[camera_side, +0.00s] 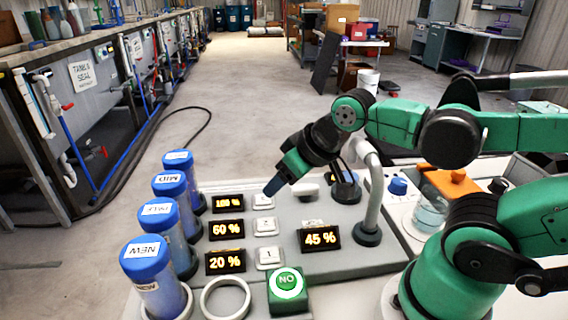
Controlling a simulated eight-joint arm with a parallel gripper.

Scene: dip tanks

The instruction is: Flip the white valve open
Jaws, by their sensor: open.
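A small white piece (308,191), which looks like the white valve, sits on the grey panel (345,262) just right of my gripper's tip. It is partly hidden, and I cannot tell its handle's position. My gripper (274,186) points down and left above the panel, close to the upper white button. It is open with nothing seen in it; the gap between its fingers hardly shows from this side. I cannot tell whether it touches anything. A grey curved pipe (375,195) stands on a dark base right of the white piece.
Several blue-capped tubes (147,262) stand along the panel's left. Lit displays (226,230) and white buttons (267,225) lie between; another display (320,238) reads 45 %. A green button (287,282) and an empty white ring (226,298) are in front. A blue knob (398,186) is at right.

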